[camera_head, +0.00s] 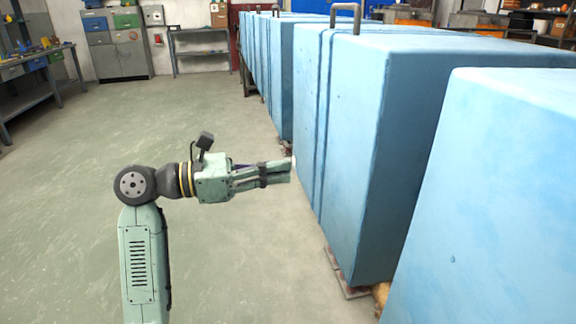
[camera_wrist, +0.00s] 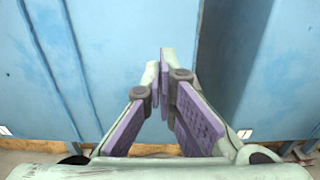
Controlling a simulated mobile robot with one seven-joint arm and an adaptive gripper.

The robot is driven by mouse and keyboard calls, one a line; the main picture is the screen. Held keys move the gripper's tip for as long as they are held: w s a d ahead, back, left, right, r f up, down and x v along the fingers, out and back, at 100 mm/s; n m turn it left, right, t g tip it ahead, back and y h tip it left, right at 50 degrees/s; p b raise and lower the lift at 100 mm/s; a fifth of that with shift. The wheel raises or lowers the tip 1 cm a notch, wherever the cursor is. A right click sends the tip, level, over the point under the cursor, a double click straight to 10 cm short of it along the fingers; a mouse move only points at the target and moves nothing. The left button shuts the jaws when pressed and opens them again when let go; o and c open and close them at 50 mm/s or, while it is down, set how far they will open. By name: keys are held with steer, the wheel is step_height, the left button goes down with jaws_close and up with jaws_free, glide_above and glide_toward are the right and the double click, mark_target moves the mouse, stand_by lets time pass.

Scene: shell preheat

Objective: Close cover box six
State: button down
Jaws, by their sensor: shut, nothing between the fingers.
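Large light-blue cover boxes stand in a row along the right in the head view. The one nearest my gripper (camera_head: 350,130) has vertical grooves and a grey handle (camera_head: 345,14) on top; it also fills the left and middle of the wrist view (camera_wrist: 110,40). No number shows, so I cannot tell which box is six. My gripper (camera_head: 286,171) is shut and empty, level, its tips close to the grooved front face of that box. I cannot tell whether they touch it. In the wrist view the fingertips (camera_wrist: 162,66) meet in front of the blue face.
Another blue box (camera_head: 490,190) stands at the near right, with a dark gap (camera_wrist: 232,50) between the two. Grey floor (camera_head: 90,150) is clear on the left. A workbench (camera_head: 35,80) stands at far left, cabinets (camera_head: 115,45) at the back.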

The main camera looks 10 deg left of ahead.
mark_target(354, 161)
steer(key=p+x, duration=0.3)
steer(key=x, duration=0.8)
steer(key=shift+r, duration=0.1)
steer(key=shift+w+d, duration=0.15)
steer(key=shift+d, duration=0.35)
steer(key=b+x, duration=0.1)
steer(key=x, duration=4.1)
steer(key=shift+d+b, duration=0.25)
steer(key=shift+b, duration=0.1)
steer(key=shift+w, duration=0.1)
steer(key=shift+a, duration=0.1)
